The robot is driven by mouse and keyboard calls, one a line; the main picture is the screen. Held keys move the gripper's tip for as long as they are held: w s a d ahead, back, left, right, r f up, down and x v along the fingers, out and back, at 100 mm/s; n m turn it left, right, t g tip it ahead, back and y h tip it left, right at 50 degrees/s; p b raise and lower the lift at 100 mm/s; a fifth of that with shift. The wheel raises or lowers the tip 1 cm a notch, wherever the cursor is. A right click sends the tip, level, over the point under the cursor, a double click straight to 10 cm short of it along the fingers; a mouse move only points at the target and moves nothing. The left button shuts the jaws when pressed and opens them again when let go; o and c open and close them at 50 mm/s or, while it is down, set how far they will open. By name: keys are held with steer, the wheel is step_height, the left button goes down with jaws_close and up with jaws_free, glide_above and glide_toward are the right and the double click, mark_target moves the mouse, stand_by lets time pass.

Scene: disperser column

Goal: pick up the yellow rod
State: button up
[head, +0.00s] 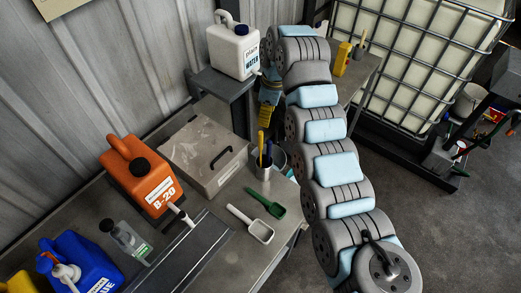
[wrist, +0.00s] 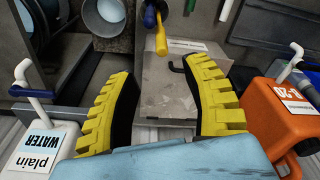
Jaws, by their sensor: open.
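The yellow rod (head: 261,142) stands in a metal cup (head: 262,172) on the bench, beside a blue rod (head: 268,153). In the head view my gripper (head: 269,98) is partly hidden by my arm, beside the water jug and apart from the rod.
A grey box (head: 208,155) with a black handle and an orange jug (head: 140,178) stand left of the cup. The white water jug (head: 234,48) stands on a raised stand behind. A green scoop (head: 264,203) and a white scoop (head: 251,223) lie in front.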

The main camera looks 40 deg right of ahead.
glide_above(260, 148)
steer(key=d, duration=0.1)
step_height(260, 148, down, 10)
steer(key=shift+d+r, duration=0.1)
steer(key=shift+r, duration=0.1)
steer(key=shift+w+a+f+p, duration=0.1)
steer(key=shift+a+f+p, duration=0.15)
steer(key=shift+f+p, duration=0.65)
steer(key=shift+w+a+f, duration=0.1)
steer(key=shift+w+f, duration=0.05)
steer(key=shift+f, duration=0.7)
steer(key=shift+w+f, duration=0.1)
steer(key=shift+f, duration=0.7)
steer(key=shift+c, duration=0.2)
jaws_close()
